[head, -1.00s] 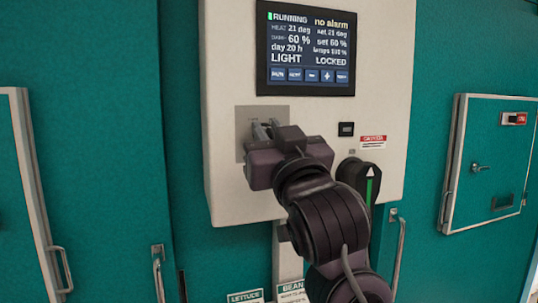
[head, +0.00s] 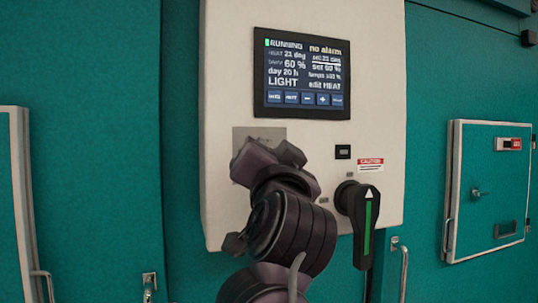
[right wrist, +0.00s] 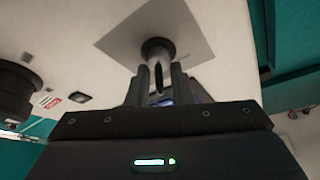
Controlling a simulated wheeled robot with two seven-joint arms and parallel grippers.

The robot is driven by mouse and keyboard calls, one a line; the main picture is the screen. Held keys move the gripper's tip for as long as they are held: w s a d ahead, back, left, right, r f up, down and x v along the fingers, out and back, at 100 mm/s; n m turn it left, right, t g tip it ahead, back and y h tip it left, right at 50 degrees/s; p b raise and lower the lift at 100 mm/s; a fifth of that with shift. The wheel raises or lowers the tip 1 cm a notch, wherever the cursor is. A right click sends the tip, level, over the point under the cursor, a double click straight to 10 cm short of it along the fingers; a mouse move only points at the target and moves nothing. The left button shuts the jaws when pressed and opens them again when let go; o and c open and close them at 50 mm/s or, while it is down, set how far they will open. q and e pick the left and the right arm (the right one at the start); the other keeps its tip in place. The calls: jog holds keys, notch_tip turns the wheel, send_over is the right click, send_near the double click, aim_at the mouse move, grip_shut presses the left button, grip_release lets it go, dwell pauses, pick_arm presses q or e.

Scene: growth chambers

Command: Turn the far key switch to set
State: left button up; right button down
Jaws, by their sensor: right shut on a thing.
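The key switch sits on a grey square plate (head: 240,136) on the white control panel, below the screen. My right gripper (head: 268,158) is at this plate and hides the key in the head view. In the right wrist view the plate (right wrist: 190,35) carries a round dark lock collar with a metal key (right wrist: 156,72) coming out of it. The fingers of my right gripper (right wrist: 156,90) are shut on the key from both sides. The screen (head: 303,75) reads RUNNING, no alarm, LIGHT and edit HEAT. My left gripper is not in view.
A black rotary handle (head: 366,215) with a green stripe is right of my right arm, under a red caution label (head: 370,162). A small black module (head: 343,152) is near it. A teal side door (head: 488,190) with a latch stands at the right.

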jog(key=shift+f, duration=0.15)
jog(key=c, duration=1.6)
grip_release()
jog(key=shift+w, duration=0.1)
jog(key=b+v, duration=0.1)
jog(key=v, duration=0.6)
jog(key=shift+s+f, duration=0.15)
jog(key=shift+s, duration=0.25)
